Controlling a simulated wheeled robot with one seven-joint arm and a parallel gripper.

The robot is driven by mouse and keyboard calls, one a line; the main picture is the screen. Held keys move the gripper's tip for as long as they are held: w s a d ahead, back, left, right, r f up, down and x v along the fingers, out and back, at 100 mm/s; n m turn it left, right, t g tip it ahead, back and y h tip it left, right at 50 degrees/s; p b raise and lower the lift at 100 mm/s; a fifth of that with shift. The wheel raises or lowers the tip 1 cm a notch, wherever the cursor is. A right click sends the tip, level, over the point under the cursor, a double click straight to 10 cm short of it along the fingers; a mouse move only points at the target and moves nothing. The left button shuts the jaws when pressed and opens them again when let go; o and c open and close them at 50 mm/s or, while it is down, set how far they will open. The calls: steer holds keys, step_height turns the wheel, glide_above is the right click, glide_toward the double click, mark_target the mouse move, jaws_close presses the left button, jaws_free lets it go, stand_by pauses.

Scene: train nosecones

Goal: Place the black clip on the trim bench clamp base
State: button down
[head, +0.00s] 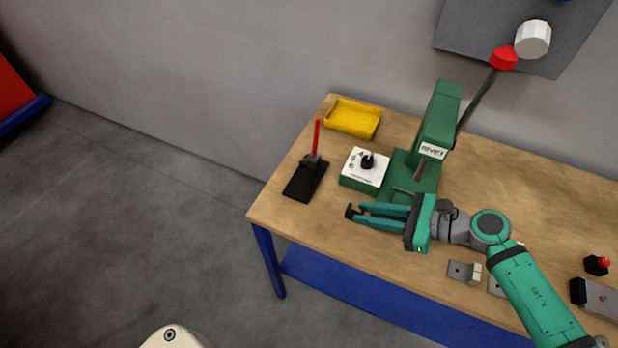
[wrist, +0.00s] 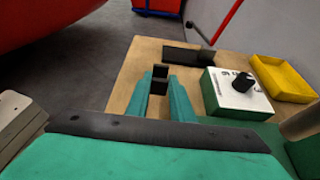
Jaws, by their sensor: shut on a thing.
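My gripper (head: 356,213) reaches left over the front part of the bench, its teal fingers closed on a small black piece, which looks like the black clip (head: 350,211). In the wrist view the dark clip (wrist: 160,71) shows at the fingertips; its edges are hard to tell from the dark tips. The clamp base (head: 300,187) looks to be the flat black plate at the bench's left end, with a grey clamp and upright red lever (head: 316,136). It lies beyond the fingertips in the wrist view (wrist: 180,56). The clip is apart from it.
A white-topped green control box (head: 364,168) with a black knob stands right of the clamp base. A small metal bracket (head: 466,272) lies near the front edge. The bench's front left corner is bare.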

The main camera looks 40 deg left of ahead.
steer(key=shift+w+d+f, duration=0.1)
steer(key=shift+f, duration=0.45)
steer(key=shift+a+f, duration=0.2)
glide_above(313, 189)
steer(key=d, duration=0.3)
steer(key=a, duration=0.3)
steer(key=shift+a+f, duration=0.2)
steer(key=shift+w+f, duration=0.1)
steer(key=shift+f, duration=0.4)
steer(key=shift+d+f, duration=0.1)
steer(key=shift+d, duration=0.1)
steer(key=shift+f, duration=0.1)
